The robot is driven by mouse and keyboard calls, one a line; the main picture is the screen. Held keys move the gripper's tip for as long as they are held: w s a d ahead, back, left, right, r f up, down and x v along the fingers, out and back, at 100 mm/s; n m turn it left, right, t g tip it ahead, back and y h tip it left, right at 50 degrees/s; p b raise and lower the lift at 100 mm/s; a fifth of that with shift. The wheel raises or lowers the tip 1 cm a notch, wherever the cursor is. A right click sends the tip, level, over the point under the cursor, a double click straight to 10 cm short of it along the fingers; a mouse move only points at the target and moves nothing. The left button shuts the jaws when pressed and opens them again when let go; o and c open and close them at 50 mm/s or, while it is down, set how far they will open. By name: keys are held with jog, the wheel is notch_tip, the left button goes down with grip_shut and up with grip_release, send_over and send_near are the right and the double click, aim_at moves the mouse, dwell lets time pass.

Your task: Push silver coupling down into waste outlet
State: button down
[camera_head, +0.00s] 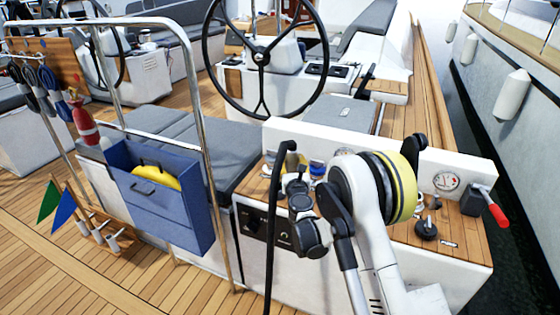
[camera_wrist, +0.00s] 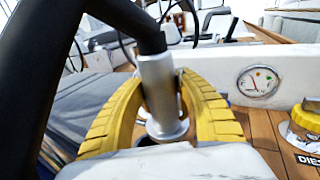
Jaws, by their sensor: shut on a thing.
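The silver coupling (camera_wrist: 162,95) is a bright metal cylinder on the end of a thick black hose (camera_wrist: 100,20). In the wrist view it stands nearly upright between the yellow ribbed fingers of my gripper (camera_wrist: 161,80), which are shut on it. Its lower rim is just above or at a dark round shape (camera_wrist: 146,141), which may be the waste outlet. My gripper's white body hides most of that spot, so I cannot tell whether the coupling is inside it. In the head view the hose (camera_head: 272,210) arches beside my wrist, and my arm hides the coupling.
A yellow cap (camera_wrist: 306,124) with a diesel label sits to the right on the wooden top. A gauge (camera_wrist: 258,81) is on the white upright panel behind. A red-handled lever (camera_head: 493,208) stands at the console's right end. A blue bin (camera_head: 165,200) hangs on the rail at left.

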jog(key=s+d+r+p, duration=0.2)
jog(key=d+r, duration=0.3)
jog(key=r, duration=0.1)
jog(key=shift+d+r+p, duration=0.35)
jog(key=shift+r+p, duration=0.05)
jog(key=shift+s, duration=0.1)
